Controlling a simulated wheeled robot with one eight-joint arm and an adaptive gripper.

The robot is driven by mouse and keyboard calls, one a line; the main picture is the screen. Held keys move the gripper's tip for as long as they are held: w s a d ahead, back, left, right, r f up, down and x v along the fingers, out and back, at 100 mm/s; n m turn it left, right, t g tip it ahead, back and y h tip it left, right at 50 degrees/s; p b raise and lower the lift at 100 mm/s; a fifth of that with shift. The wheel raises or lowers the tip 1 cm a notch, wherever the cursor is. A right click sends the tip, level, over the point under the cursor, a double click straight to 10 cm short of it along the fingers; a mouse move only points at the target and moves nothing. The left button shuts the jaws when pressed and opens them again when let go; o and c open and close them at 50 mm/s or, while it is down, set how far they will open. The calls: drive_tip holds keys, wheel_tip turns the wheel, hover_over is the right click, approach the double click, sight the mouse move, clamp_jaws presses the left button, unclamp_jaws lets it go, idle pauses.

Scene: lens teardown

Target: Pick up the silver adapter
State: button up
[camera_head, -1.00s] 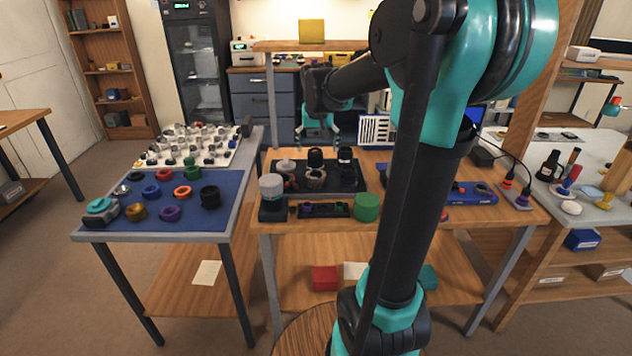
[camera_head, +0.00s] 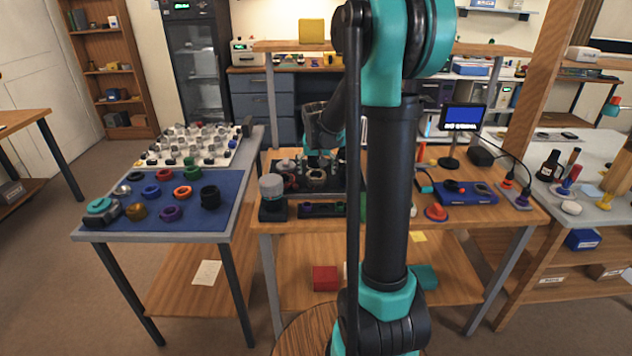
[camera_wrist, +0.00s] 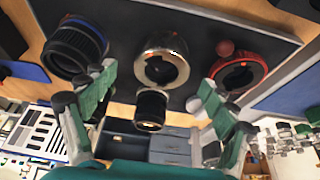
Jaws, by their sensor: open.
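The silver adapter, a shiny ring with a dark opening, sits on a dark mat and shows in the wrist view (camera_wrist: 163,50) and in the head view (camera_head: 317,177). My gripper (camera_wrist: 157,82) is open and empty, with its green-padded fingers spread to either side of the adapter's line. In the head view my gripper (camera_head: 320,163) is over the mat at the workbench, partly hiding the parts there. I cannot tell exactly how far the fingertips are from the adapter.
In the wrist view a black ribbed ring (camera_wrist: 72,50) is left of the adapter, a red ring (camera_wrist: 238,73) right, and a black cylinder (camera_wrist: 150,108) close by. A grey-topped jar (camera_head: 271,188) stands at the bench's front left. A blue mat (camera_head: 185,215) holds several rings.

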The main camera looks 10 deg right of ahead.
sight(316, 176)
drive_tip(key=shift+x, duration=2.35)
drive_tip(key=shift+a, duration=0.15)
drive_tip(key=shift+s, duration=0.1)
drive_tip(key=c, duration=1.3)
